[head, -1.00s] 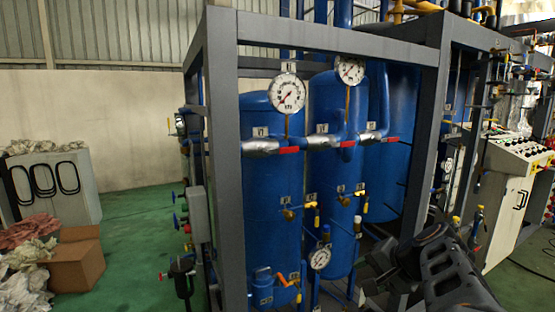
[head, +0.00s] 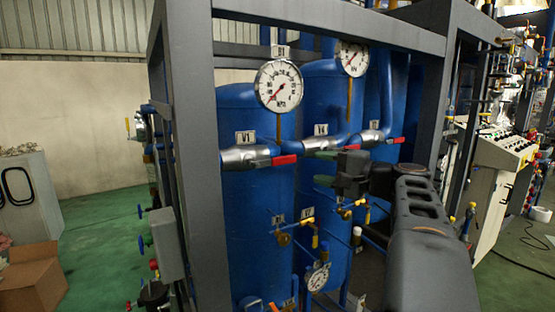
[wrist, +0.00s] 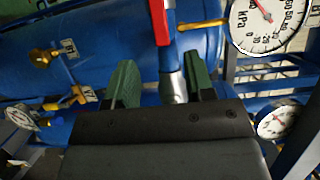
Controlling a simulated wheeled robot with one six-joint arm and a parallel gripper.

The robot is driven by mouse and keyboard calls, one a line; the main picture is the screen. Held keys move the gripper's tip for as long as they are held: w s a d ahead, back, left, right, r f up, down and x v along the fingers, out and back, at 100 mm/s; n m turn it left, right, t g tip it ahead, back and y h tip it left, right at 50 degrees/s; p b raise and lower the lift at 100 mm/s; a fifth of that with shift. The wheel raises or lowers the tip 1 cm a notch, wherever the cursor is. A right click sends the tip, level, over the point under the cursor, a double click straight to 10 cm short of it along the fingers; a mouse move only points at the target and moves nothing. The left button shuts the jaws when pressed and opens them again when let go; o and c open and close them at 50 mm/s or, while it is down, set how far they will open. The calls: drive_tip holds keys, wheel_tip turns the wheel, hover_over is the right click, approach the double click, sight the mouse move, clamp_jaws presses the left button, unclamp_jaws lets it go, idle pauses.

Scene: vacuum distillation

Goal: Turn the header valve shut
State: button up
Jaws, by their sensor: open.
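Valves with silver bodies and red lever handles sit in a row on the blue header pipe. The valve tagged V1 has a red handle (head: 285,160) at left, the V4 valve has a red handle (head: 343,147) in the middle, and another red handle (head: 396,140) is at right. I cannot tell which is the header valve. My gripper (head: 332,168) is just below the V4 handle. In the wrist view my gripper (wrist: 161,62) is open, with green fingers apart.
Round gauges (head: 279,86) and (head: 352,58) stand above the pipe. A grey frame post (head: 192,150) is at left. Small yellow-handled valves (head: 308,228) and a lower gauge (head: 318,277) are below.

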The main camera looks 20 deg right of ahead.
sight(286, 161)
drive_tip(key=p+x, duration=0.2)
drive_tip(key=x, duration=0.8)
drive_tip(key=shift+w+a, duration=0.25)
drive_tip(key=shift+c, duration=0.2)
clamp_jaws()
